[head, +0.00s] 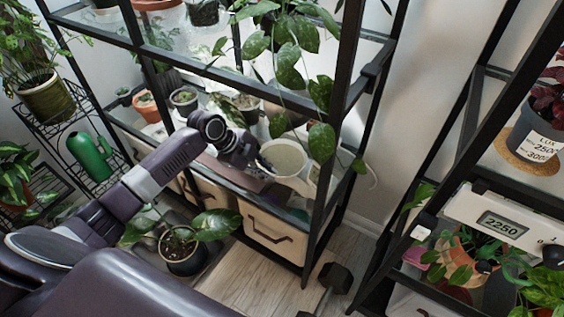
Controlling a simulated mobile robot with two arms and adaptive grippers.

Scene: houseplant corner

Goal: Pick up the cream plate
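My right gripper is out of view.
Black rack posts (340,110) and trailing leaves (288,75) stand close around the vessel. Small pots (184,99) sit behind my arm. A potted plant (182,250) is below it. A cream drawer box (270,232) is under the shelf. A dumbbell (335,278) lies on the floor.

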